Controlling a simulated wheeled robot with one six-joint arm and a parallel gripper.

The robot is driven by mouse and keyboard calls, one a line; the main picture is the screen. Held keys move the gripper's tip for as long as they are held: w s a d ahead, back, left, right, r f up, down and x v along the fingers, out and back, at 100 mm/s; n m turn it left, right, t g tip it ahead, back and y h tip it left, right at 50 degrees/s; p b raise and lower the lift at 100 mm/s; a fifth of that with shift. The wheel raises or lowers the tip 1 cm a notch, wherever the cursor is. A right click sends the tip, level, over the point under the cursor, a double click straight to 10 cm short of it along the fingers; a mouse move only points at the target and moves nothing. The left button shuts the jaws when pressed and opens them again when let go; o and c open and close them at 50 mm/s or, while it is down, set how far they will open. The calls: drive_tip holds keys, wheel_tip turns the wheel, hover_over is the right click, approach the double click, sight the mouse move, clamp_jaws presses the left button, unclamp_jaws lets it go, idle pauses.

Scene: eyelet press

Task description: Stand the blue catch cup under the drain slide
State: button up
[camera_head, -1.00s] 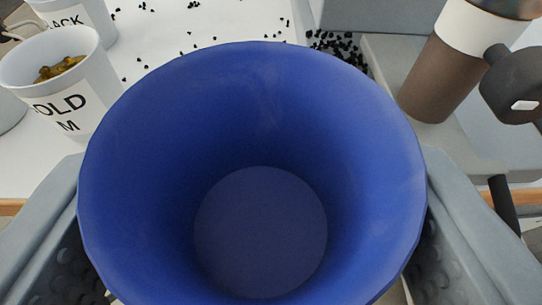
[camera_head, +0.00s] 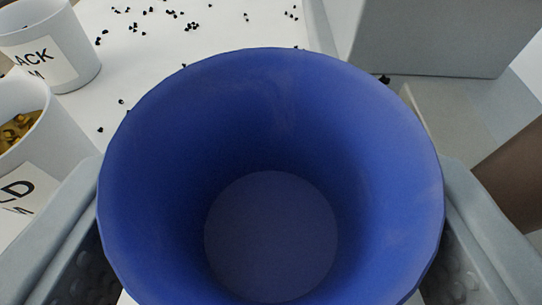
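The blue catch cup (camera_head: 270,130) fills the middle of the view. I look down into it and it is empty. My gripper (camera_head: 272,235) is shut on it, with one grey finger at its left side and one at its right. The cup hides the surface straight below. I cannot make out the drain slide for certain. A pale grey sloped surface (camera_head: 455,105) lies to the right behind the cup, below a grey block-shaped body (camera_head: 440,38).
A white cup labelled "...ACK M" (camera_head: 60,50) stands at the upper left. A white cup with gold pieces (camera_head: 45,150) stands at the left edge. Several small black pieces (camera_head: 190,25) lie scattered on the white table (camera_head: 150,60). A brown cylinder (camera_head: 515,175) is at the right edge.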

sight(271, 146)
drive_tip(key=shift+r+x, duration=0.2)
drive_tip(key=shift+x, duration=1.15)
drive_tip(key=shift+r+x, duration=0.2)
drive_tip(key=shift+x, duration=1.2)
drive_tip(key=shift+w+f, duration=0.25)
drive_tip(key=shift+w, duration=0.05)
drive_tip(key=shift+f, duration=1.1)
drive_tip(key=o, duration=1.1)
drive_tip(key=shift+c, duration=0.2)
drive_tip(key=shift+r, duration=0.1)
